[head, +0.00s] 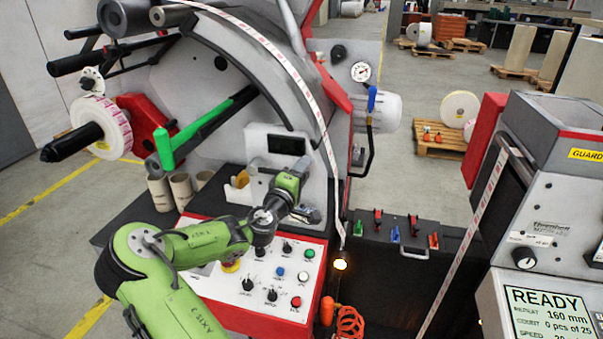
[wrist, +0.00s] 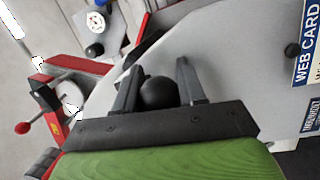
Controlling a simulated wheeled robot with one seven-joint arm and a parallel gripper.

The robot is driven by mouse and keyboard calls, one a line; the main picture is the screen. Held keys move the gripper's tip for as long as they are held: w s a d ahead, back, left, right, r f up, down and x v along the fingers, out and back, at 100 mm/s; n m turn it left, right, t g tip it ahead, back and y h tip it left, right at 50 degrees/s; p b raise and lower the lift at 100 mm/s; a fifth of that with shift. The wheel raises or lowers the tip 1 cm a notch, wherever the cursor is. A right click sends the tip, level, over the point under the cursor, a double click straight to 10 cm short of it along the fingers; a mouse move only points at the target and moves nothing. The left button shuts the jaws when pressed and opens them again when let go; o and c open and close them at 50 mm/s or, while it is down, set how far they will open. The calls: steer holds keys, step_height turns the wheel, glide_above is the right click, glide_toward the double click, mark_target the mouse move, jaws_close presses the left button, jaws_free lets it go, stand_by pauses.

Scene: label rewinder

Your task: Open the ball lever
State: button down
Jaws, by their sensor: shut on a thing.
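In the wrist view, a round black ball knob (wrist: 160,92) sits between the two dark fingers of my gripper (wrist: 159,68). The fingers are shut on the ball, one on each side. The ball's stem and pivot are hidden, so I cannot tell how far the lever is turned. In the head view, my green wrist (head: 289,184) is in front of the machine's pale panel, above the control panel. The ball and fingertips cannot be made out clearly there.
The red-edged control panel (head: 272,277) with several knobs and buttons lies below my wrist. A green bar (head: 207,128) and cardboard cores (head: 181,188) are to the left. A blue-handled valve (head: 372,99) and a paper web (head: 322,117) are to the right.

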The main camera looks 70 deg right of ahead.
steer(key=shift+r+n+p, duration=0.4)
steer(key=shift+r+n, duration=0.2)
steer(key=shift+r, duration=0.2)
steer(key=c, duration=0.7)
jaws_free()
steer(key=shift+o, duration=0.2)
steer(key=shift+a+f, duration=0.1)
steer(key=a+f+b, duration=0.1)
steer(key=a+b, duration=0.1)
steer(key=a, duration=1.3)
steer(key=shift+w+a+f, duration=0.15)
steer(key=shift+a+f, duration=0.15)
